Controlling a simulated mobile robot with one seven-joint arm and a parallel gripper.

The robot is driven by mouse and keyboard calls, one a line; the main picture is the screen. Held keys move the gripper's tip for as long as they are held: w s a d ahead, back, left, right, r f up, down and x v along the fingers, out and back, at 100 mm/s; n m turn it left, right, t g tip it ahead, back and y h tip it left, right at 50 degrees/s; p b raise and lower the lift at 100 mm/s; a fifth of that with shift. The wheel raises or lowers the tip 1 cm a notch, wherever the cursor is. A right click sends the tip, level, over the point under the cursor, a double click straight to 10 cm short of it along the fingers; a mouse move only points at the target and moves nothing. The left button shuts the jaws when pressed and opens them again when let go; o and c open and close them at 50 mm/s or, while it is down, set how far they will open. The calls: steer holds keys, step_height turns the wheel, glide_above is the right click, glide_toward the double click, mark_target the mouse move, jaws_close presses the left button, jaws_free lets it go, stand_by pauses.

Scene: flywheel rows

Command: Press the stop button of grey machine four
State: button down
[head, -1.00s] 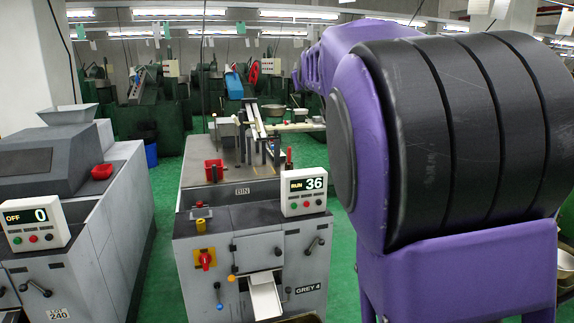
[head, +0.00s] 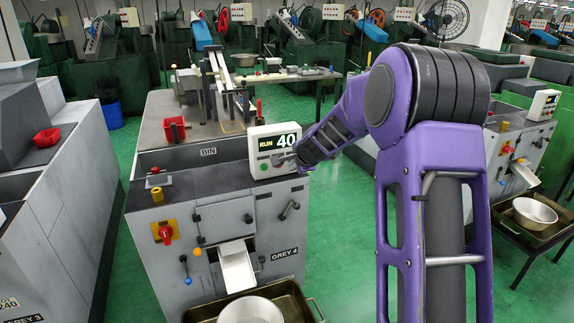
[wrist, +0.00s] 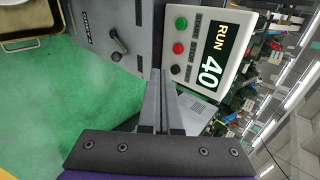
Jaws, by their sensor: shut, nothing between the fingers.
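Grey machine four (head: 225,220), with its "GREY 4" plate, stands left of centre in the head view. Its white control box (head: 257,140) sits on its top and reads "RUN 40". In the wrist view the fingertips (wrist: 160,74) appear beside the black button. I cannot tell whether they touch.
A red-handled switch on a yellow plate (head: 165,232) and several levers are on the machine's front. A metal bowl (head: 250,310) sits in a tray below the chute (head: 237,268). Grey machine three (head: 62,200) stands left. Green floor is clear between machines.

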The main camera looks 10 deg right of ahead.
stand_by(0.3)
steer(key=shift+w+r+p+x, duration=0.15)
steer(key=shift+w+r+x, duration=0.2)
steer(key=shift+x, duration=1.8)
steer(key=shift+w+r+p+x, duration=0.2)
steer(key=shift+r+x, duration=0.1)
steer(key=shift+x, duration=1.8)
steer(key=shift+w+r+p+x, duration=0.15)
steer(key=shift+w+r+x, duration=0.2)
steer(key=shift+x, duration=1.8)
steer(key=shift+a, duration=0.15)
steer(key=shift+w+a+r, duration=0.1)
steer(key=shift+w, duration=0.3)
steer(key=shift+w+r, duration=0.25)
steer(key=shift+w, duration=0.1)
steer(key=shift+a, duration=0.1)
